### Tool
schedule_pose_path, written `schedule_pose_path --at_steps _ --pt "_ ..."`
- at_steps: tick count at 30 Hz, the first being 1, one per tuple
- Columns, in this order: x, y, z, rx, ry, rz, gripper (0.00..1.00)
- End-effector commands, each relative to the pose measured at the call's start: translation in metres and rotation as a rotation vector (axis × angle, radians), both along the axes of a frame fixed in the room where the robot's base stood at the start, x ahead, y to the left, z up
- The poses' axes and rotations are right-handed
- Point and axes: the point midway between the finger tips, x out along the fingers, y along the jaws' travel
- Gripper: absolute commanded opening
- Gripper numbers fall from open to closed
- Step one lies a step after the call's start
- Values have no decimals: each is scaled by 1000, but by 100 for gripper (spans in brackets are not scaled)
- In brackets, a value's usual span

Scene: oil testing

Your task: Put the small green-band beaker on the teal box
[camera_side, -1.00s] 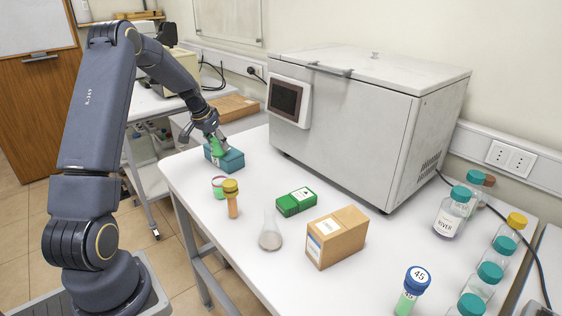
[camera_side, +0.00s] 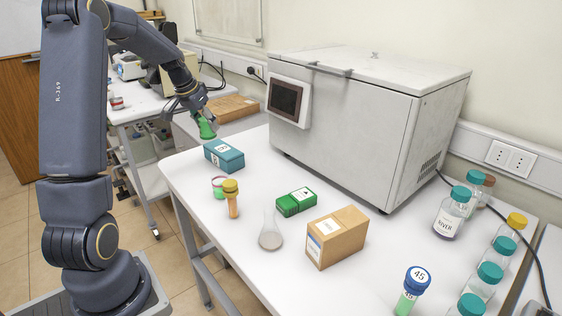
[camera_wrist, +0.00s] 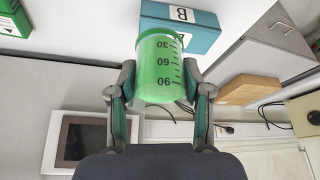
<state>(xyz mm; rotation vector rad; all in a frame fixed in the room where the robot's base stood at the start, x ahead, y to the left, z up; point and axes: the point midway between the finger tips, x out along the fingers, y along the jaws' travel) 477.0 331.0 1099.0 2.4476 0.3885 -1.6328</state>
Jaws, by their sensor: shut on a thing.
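The small green-band beaker (camera_side: 207,128) is green, with a green rim and black volume marks that show in the wrist view (camera_wrist: 158,70). My gripper (camera_side: 197,108) is shut on it, with a finger on each side in the wrist view (camera_wrist: 160,90). In the side view the beaker is held in the air, above and behind the teal box. The teal box (camera_side: 224,154) has a white label and sits at the table's far left end. Its top looks clear. Part of the box also shows at the top of the wrist view (camera_wrist: 205,38).
A large white appliance (camera_side: 345,125) stands to the right.

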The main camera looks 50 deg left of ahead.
Motion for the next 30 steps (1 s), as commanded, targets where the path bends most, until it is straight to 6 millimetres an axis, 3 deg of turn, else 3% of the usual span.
schedule_pose_path --at_steps 6,12,18,23,30 --pt "-46 -31 25 2 -1 1 4" --pt "-64 -44 36 0 0 0 4" --pt "-46 -25 41 -1 1 -1 4" --pt "-28 -12 33 -2 4 -1 4" --pt "24 24 4 -2 3 -3 4"
